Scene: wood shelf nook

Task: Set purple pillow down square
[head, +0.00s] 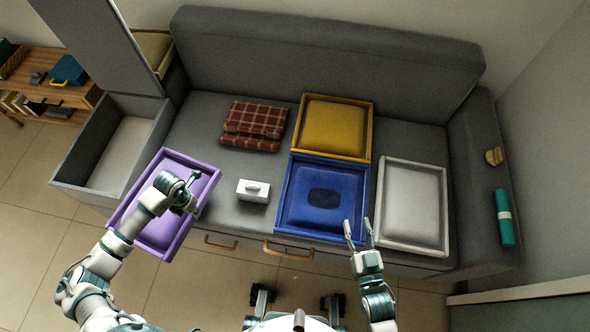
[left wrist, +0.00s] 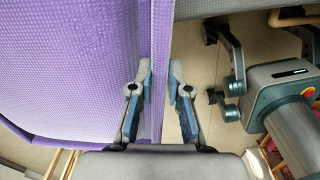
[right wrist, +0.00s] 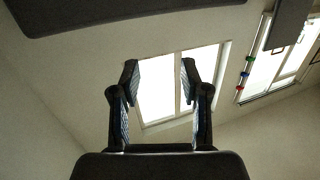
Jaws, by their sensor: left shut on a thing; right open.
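The purple pillow (head: 168,228) is a square cushion with a raised rim, at the left end of the sofa seat in the head view. It is turned relative to the seat edge, and its near part reaches past the sofa front. My left gripper (head: 191,190) is shut on its right rim; in the left wrist view the fingers (left wrist: 160,85) pinch the rim of the purple pillow (left wrist: 80,60). My right gripper (head: 358,232) is open and empty in front of the sofa, by the blue and white pillows. In the right wrist view its fingers (right wrist: 160,85) are apart, with only wall and window beyond.
Yellow (head: 333,128), blue (head: 298,222) and white (head: 412,205) pillows lie on the grey sofa. A folded plaid blanket (head: 254,125) and a white tissue box (head: 253,191) lie right of the purple pillow. An open storage compartment (head: 84,150) stands at the left.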

